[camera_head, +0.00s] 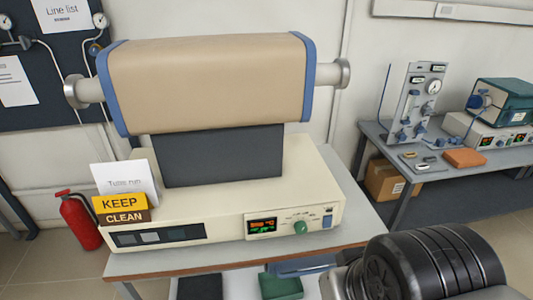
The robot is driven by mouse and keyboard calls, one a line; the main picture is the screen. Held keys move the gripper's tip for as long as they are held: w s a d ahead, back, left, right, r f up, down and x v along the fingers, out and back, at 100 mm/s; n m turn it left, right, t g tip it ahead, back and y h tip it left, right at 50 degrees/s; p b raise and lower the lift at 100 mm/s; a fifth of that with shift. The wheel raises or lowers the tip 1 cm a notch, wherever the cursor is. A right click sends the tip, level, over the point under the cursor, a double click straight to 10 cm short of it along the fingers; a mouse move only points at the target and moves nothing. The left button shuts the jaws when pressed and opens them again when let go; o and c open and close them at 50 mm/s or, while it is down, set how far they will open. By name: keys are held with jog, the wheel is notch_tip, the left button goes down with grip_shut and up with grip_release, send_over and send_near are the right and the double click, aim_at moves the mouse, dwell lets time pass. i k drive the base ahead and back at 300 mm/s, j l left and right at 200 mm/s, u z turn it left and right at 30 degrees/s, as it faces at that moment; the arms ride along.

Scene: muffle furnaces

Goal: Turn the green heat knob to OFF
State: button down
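The green heat knob (300,227) is on the front panel of the cream tube furnace (230,218), right of a small lit display (262,226). Labels and marks surround the knob, but they are too small to read, and I cannot tell which way the knob points. Nothing covers or touches it. My gripper cannot be made out. A dark ribbed part and grey metal, apparently of my arm, fill the lower right, in front of and to the right of the furnace.
The furnace stands on a grey table (150,264). A yellow KEEP CLEAN sign (120,204) and a paper card (127,180) stand at its left. A red extinguisher (80,220) is on the floor. A side bench (420,178) with instruments is at right.

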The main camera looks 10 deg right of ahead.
aim_at(301, 228)
jog(key=j+z, duration=0.1)
jog(key=z, duration=0.3)
jog(key=j+z, duration=0.1)
jog(key=z, duration=0.3)
jog(key=k+z, duration=0.1)
jog(key=z, duration=0.3)
jog(key=k+j+z, duration=0.1)
jog(key=z, duration=0.25)
jog(key=j, duration=0.1)
jog(key=k+z, duration=0.05)
